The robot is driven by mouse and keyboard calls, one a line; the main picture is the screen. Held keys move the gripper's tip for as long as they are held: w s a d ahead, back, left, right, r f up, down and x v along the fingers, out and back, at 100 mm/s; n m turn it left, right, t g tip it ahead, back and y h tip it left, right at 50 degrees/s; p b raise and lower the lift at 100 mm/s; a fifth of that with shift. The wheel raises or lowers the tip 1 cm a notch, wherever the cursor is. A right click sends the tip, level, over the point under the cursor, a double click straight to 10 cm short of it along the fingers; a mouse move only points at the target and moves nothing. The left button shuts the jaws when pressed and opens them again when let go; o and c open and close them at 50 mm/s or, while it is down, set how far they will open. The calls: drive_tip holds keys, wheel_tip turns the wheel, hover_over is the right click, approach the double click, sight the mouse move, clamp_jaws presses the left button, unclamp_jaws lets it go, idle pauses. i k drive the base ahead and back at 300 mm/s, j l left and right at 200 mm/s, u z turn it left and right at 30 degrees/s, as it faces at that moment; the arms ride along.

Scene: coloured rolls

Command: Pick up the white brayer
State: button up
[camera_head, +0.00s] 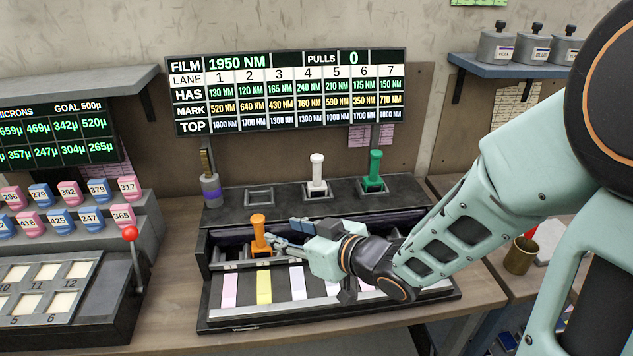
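The white brayer (317,173) stands upright in a holder on the dark shelf behind the lane tray. My gripper (279,231) is in front of it and lower left, apart from it, pointing left. Its two fingers look spread, with nothing visible between them. The fingertips are close to the orange brayer (259,232), which stands upright at the left of the tray; I cannot tell whether they touch it. The green brayer (374,170) stands upright to the right of the white one.
An empty holder (259,197) is left of the white brayer. A purple-banded bottle (211,190) stands at the shelf's left end. The display board (290,92) rises behind. The lane tray (215,318) lies in front, partly under my arm. A brown cup (520,256) stands at right.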

sight(318, 188)
drive_tip(key=j+z, duration=1.2)
drive_tip(key=k+j, duration=0.05)
drive_tip(key=j, duration=0.05)
